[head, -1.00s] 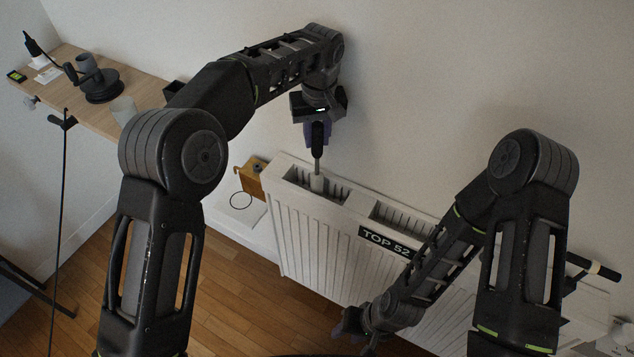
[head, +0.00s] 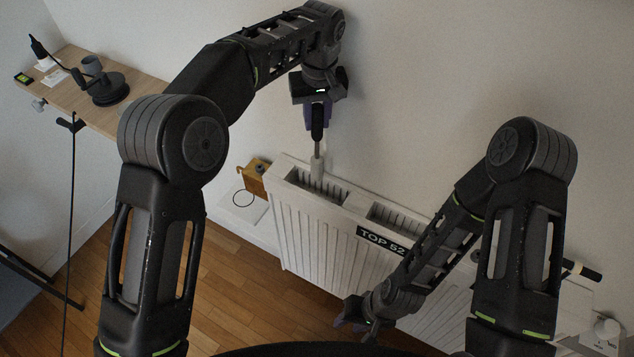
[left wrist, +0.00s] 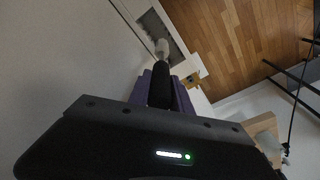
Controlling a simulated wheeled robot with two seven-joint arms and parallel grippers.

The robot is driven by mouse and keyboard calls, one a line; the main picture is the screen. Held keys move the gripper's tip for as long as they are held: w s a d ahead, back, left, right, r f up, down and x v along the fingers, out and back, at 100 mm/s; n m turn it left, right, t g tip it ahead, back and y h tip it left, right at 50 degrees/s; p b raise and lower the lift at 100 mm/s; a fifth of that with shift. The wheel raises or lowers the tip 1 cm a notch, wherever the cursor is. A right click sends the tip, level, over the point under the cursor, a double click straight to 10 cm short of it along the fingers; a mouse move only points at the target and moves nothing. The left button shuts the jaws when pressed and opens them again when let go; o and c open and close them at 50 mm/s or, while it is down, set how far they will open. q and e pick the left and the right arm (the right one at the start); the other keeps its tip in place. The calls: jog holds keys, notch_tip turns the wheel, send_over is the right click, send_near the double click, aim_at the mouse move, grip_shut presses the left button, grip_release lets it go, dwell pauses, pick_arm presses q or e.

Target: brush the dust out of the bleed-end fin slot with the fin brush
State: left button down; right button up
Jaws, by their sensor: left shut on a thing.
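The fin brush (head: 317,166) has a dark handle, a thin shaft and a pale round head. My left gripper (head: 317,124) is shut on its handle and holds it upright, head down. In the left wrist view the brush head (left wrist: 162,48) shows beyond the purple fingers. The white radiator (head: 330,235) has two open fin slots in its top. The brush head is over the back edge of the left slot (head: 305,184); I cannot tell whether it touches. No dust can be made out. My right gripper (head: 352,318) hangs low before the radiator, away from the brush; its jaw opening is unclear.
The right slot (head: 392,217) lies behind the "TOP 52" label (head: 380,241). A brass-coloured block (head: 252,178) stands by the radiator's left end. A wooden shelf (head: 65,98) at the left holds a dark stand (head: 105,88). A black bar (head: 580,270) is at the right. The wall is close behind.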

aim_at(316, 105)
pick_arm(q)
jog(key=shift+r, duration=0.1)
dwell(0.4)
jog(key=shift+r, duration=1.9)
jog(key=shift+a, duration=0.1)
